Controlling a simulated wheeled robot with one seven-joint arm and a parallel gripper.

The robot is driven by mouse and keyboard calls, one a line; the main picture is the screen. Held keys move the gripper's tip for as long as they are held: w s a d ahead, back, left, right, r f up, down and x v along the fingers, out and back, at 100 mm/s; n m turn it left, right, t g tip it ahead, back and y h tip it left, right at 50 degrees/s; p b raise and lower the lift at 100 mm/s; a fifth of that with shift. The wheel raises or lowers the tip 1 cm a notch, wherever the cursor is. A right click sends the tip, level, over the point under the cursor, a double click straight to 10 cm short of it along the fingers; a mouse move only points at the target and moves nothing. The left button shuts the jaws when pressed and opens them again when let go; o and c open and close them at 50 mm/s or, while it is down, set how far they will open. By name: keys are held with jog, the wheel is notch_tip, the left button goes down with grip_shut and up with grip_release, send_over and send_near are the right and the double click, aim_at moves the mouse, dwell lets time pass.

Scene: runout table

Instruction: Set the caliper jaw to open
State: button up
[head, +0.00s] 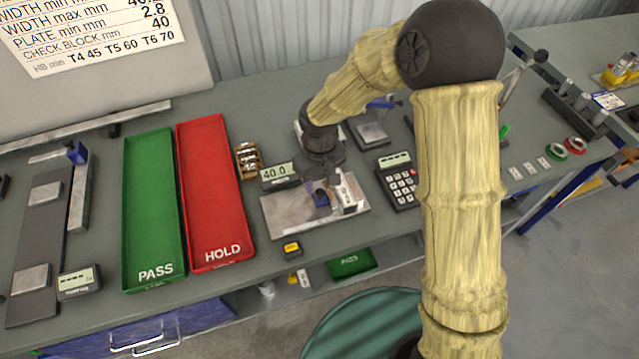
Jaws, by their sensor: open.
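A metal plate (283,215) lies on the bench right of the red tray. A small display reading 40.0 (279,175) stands at its back edge and appears to belong to the caliper. A small blue part (321,198), perhaps the caliper jaw, shows above the plate. My gripper (333,197) points down over the plate, open, right by the blue part. I cannot tell whether they touch. My gripper and wrist hide part of the caliper, so the jaw's opening cannot be made out.
The green PASS tray (151,210) and red HOLD tray (210,195) lie to the left, looking empty. A dark rail with metal pads (38,240) is at far left. A calculator (400,185) stands close right of the plate. A yellow-and-black item (291,249) lies in front.

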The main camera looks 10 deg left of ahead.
aim_at(324, 195)
jog(key=shift+f, duration=1.3)
grip_shut()
